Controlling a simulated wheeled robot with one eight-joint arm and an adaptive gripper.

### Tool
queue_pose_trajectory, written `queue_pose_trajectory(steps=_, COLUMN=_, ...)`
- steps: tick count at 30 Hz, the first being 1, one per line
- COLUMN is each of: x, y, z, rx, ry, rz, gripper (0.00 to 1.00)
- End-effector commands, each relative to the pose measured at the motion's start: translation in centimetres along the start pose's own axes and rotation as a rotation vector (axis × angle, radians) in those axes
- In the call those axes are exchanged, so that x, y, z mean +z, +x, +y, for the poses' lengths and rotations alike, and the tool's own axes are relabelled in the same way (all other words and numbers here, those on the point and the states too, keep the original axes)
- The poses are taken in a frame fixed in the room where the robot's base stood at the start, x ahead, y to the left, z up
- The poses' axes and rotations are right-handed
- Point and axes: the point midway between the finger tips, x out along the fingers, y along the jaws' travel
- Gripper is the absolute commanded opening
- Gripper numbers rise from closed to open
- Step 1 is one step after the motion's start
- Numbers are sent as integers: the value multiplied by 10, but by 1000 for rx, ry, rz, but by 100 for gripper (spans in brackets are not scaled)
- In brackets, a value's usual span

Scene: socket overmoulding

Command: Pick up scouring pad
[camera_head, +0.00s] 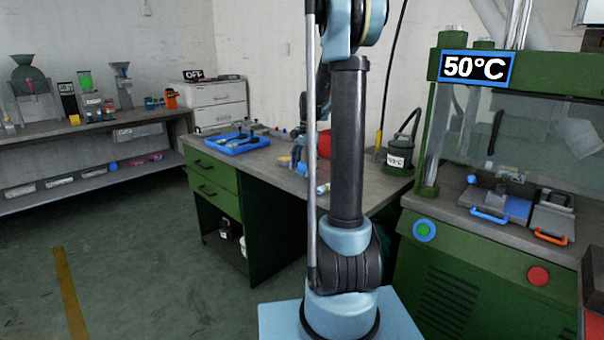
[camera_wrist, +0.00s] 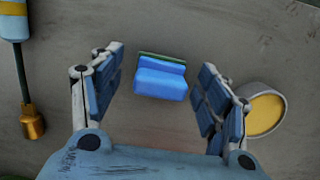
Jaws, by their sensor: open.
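The scouring pad (camera_wrist: 160,80) is a small blue block with a dark green layer along its far edge. In the wrist view it lies on the grey tabletop, between the fingers and a little beyond the middle of the gap. My gripper (camera_wrist: 161,85) is open, with a blue-padded finger on each side of the pad. Clear gaps show between the pad and both fingers, so it is not held. In the head view my own arm stands in front of the workbench and hides much of the area around my gripper.
In the wrist view a round tin with yellow contents (camera_wrist: 264,114) stands close outside the right finger. A tool with a blue handle and brass tip (camera_wrist: 32,122) lies at the left. In the head view a blue tray (camera_head: 237,144) sits on the workbench, and a green press (camera_head: 468,262) stands at the right.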

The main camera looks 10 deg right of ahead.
Motion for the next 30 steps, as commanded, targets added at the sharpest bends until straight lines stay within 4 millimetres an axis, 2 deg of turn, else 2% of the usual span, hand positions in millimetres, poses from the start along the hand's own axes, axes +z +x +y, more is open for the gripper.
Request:
queue_pose_trajectory(steps=3, x=0, y=0, z=0, rx=0, ry=0, rz=0, gripper=69)
queue_pose_trajectory(steps=9, x=0, y=0, z=0, rx=0, ry=0, rz=0, gripper=24)
queue_pose_trajectory(steps=10, x=0, y=0, z=0, rx=0, ry=0, rz=0, gripper=21)
queue_pose_trajectory(steps=22, x=1, y=-5, z=0, rx=0, ry=0, rz=0, gripper=21)
queue_pose_trajectory(steps=26, x=3, y=-20, z=1, rx=0, ry=0, rz=0, gripper=21)
queue_pose_trajectory(steps=30, x=7, y=-44, z=0, rx=0, ry=1, rz=0, gripper=21)
